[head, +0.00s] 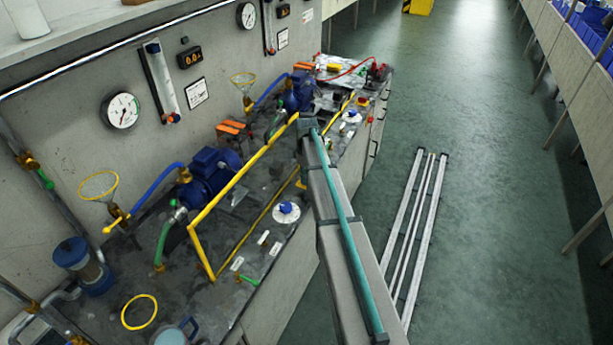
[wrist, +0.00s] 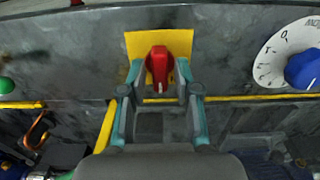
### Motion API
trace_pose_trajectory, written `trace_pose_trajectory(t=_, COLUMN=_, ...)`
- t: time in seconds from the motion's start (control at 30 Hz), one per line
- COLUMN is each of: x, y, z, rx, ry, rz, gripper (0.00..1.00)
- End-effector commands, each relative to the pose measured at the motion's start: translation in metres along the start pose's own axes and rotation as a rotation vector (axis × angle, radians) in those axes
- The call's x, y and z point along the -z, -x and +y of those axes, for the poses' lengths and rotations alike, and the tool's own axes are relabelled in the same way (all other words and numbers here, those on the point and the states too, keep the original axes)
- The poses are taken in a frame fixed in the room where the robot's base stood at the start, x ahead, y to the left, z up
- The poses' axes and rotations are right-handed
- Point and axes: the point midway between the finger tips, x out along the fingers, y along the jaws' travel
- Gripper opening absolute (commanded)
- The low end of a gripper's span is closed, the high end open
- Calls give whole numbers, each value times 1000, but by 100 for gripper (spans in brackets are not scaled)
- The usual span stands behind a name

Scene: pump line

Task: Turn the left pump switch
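A red switch knob (wrist: 159,62) sits on a square yellow plate (wrist: 181,42) in the wrist view. A small pale mark shows at its lower end. My gripper (wrist: 159,72) is open, with one teal-and-grey finger on each side of the knob. The fingers are close to its sides; I cannot tell if either touches. In the head view, my arm hides the gripper and the knob; a bit of yellow (head: 300,181) beside the arm may be the plate. The left blue pump (head: 210,172) stands on the bench behind.
A blue dial on a white disc (wrist: 303,68) is right of the knob in the wrist view; a matching dial (head: 286,212) shows in the head view. A yellow rail (head: 240,175) frames the left pump. Long metal bars (head: 415,235) lie on the aisle floor.

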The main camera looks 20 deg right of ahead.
Motion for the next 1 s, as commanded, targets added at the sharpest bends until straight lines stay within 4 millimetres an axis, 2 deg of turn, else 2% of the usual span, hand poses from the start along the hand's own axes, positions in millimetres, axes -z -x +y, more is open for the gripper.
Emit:
trace_pose_trajectory(t=0.03, x=0, y=0, z=0, rx=0, ry=0, rz=0, gripper=18)
trace_pose_trajectory(t=0.13, x=0, y=0, z=0, rx=0, ry=0, rz=0, gripper=2)
trace_pose_trajectory(t=0.17, x=0, y=0, z=0, rx=0, ry=0, rz=0, gripper=0)
trace_pose_trajectory(t=0.63, x=0, y=-1, z=0, rx=0, ry=-57, rz=0, gripper=0)
trace_pose_trajectory(t=1.0, x=0, y=-2, z=0, rx=-1, ry=-322, rz=1, gripper=0)
